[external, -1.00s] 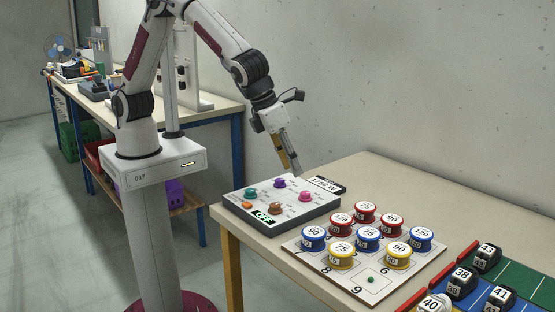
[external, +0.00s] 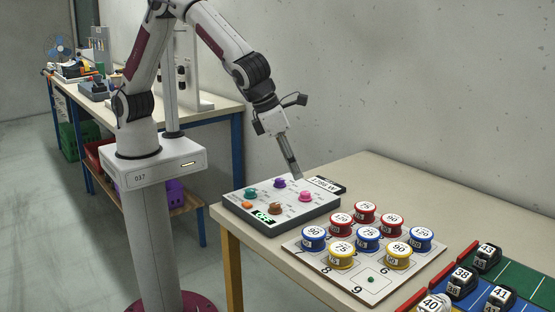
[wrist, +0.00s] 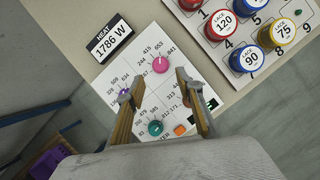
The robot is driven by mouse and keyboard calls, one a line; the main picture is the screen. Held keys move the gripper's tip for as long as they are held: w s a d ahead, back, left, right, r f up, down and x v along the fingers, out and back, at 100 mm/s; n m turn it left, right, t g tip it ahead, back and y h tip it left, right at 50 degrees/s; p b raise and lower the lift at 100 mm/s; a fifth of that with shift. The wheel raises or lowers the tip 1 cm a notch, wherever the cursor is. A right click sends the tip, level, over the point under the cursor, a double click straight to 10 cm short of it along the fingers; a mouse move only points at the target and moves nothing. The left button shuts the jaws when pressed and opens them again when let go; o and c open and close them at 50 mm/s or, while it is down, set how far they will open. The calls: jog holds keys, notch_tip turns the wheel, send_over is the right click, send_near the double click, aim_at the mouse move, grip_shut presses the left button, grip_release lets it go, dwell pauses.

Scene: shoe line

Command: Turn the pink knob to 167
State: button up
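A black-framed display (wrist: 112,38) beside the panel reads HEAT 1786 W.
The box also carries a teal knob (external: 250,194), a purple knob (external: 280,183), a brown knob (external: 275,208) and an orange button (external: 247,205). A board with several red, blue and yellow lace spools (external: 367,239) stands to the right. Shoes (external: 487,257) sit farther right.

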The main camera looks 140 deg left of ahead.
aim_at(305, 193)
jog(key=shift+x, duration=3.5)
grip_shut()
